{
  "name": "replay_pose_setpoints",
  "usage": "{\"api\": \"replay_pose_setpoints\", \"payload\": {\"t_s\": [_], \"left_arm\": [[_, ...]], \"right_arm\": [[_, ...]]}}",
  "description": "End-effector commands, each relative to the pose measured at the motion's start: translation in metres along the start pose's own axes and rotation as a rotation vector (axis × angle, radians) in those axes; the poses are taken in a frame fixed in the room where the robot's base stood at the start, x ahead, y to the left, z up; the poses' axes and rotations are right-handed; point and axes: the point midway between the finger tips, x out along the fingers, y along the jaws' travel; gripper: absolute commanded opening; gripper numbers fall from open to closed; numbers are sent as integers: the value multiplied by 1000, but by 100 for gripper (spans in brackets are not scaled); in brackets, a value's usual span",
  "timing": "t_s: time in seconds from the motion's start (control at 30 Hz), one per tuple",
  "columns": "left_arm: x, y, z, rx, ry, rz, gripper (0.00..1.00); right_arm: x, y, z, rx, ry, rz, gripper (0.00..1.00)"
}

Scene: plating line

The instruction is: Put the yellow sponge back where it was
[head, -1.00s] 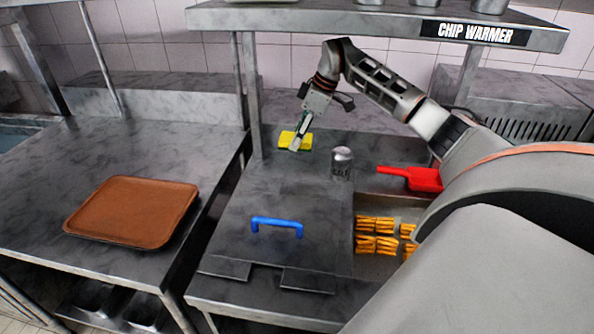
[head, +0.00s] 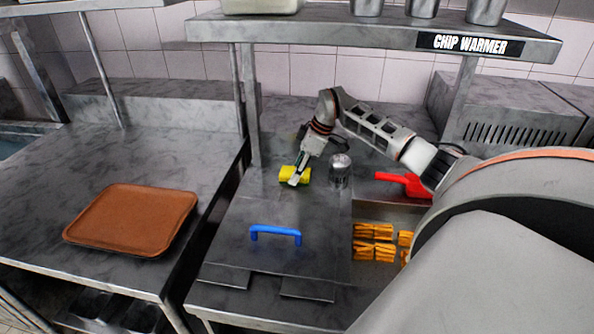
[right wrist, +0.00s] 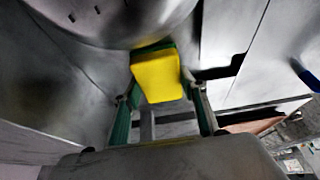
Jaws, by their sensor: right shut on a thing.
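The yellow sponge (head: 289,175) is in my right gripper (head: 298,178), over the back part of the metal lid with the blue handle, left of a metal shaker. I cannot tell whether the sponge touches the surface. In the right wrist view the sponge (right wrist: 158,77), with a green layer at its edge, sits between the two fingers of the gripper (right wrist: 160,95). My left gripper is not in view.
The metal shaker (head: 340,171) stands close to the right of the gripper. A red scoop (head: 405,183) lies further right, above a bin of chips (head: 374,243). The blue handle (head: 276,235) rises from the lid in front. A brown tray (head: 132,219) lies on the left table. A shelf (head: 374,28) hangs overhead.

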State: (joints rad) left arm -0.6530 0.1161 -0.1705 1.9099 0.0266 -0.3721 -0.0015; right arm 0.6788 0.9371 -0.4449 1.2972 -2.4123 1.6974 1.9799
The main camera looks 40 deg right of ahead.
Motion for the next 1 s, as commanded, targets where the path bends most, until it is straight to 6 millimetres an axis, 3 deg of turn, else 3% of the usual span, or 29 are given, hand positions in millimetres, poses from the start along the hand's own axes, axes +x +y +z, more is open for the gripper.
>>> {"api": "replay_pose_setpoints", "payload": {"t_s": [0.07, 0.1, 0.13, 0.57, 0.67, 1.0], "left_arm": [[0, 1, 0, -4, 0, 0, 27], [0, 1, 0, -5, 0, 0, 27], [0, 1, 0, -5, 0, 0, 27], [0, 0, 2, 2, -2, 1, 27], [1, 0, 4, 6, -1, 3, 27], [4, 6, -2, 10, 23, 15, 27]], "right_arm": [[0, 0, 0, 0, 0, 0, 19], [0, 0, 0, 0, 0, 0, 53], [0, 0, 0, 0, 0, 0, 59], [-6, 0, 0, -1, 1, 1, 59], [-18, 1, 0, -1, 1, 4, 59], [-85, 1, 0, -2, 1, 4, 59]]}}
